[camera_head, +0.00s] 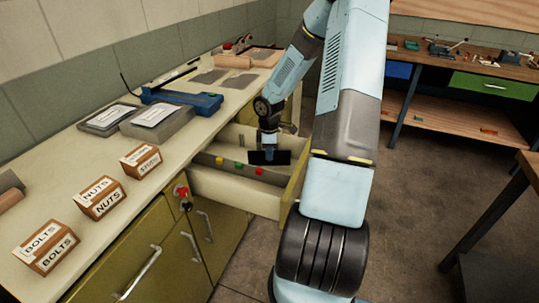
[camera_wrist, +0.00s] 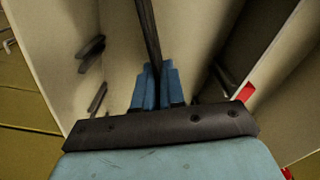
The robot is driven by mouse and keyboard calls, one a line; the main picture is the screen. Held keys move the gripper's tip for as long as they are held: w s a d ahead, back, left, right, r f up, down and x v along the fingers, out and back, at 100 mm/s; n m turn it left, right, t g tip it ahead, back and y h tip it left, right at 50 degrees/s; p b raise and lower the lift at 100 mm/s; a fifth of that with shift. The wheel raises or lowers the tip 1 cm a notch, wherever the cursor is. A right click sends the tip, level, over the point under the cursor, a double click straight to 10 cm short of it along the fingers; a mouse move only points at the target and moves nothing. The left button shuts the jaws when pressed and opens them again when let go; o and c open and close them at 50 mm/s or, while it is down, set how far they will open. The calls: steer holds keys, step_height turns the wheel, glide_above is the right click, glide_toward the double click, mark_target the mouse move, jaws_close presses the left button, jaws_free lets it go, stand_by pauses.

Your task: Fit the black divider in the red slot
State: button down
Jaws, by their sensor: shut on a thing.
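My gripper (camera_head: 268,143) points down into an open drawer and is shut on the black divider (camera_head: 268,158). In the wrist view, its blue fingers (camera_wrist: 155,86) pinch the divider (camera_wrist: 148,35), which shows as a thin dark strip running away from them. The divider appears apart from the rail, held above the drawer floor. The slot itself and the divider's lower edge cannot be made out.
The drawer's front wall (camera_head: 235,192) stands close by. The counter (camera_head: 110,215) holds labelled boxes and a blue tool (camera_head: 185,98).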

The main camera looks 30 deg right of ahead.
steer(key=shift+f, duration=0.35)
steer(key=c, duration=1.2)
jaws_free()
